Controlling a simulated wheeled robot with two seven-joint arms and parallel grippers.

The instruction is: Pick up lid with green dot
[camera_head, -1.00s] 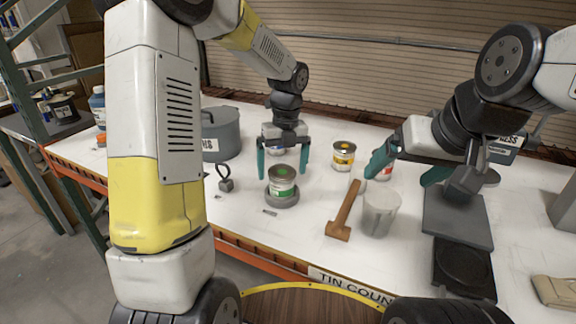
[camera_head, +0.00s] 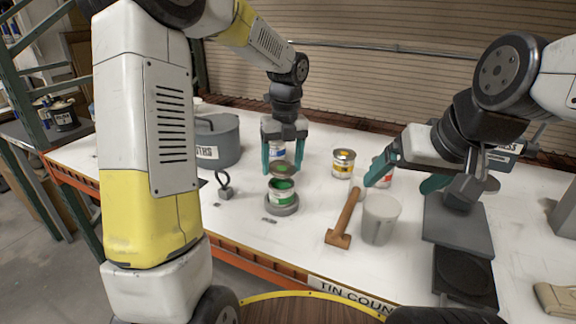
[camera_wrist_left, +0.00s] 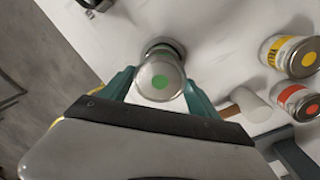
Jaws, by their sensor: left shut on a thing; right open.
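The lid with the green dot (camera_wrist_left: 160,82) is between the teal fingers of my left gripper (camera_head: 282,169), which is shut on it. In the head view the lid (camera_head: 283,168) is raised a little above the green-labelled can (camera_head: 283,193). That can is open, with green paint showing inside, and stands on a round grey base (camera_head: 283,208). In the left wrist view the lid hides most of the can. My right gripper (camera_head: 404,184) is open and empty, near the white cup and the red-labelled can.
A yellow-dot can (camera_head: 343,163), a red-dot can (camera_head: 383,176) and a blue-labelled can (camera_head: 277,149) stand behind. A mallet (camera_head: 344,217) and a white cup (camera_head: 380,218) are to the right.

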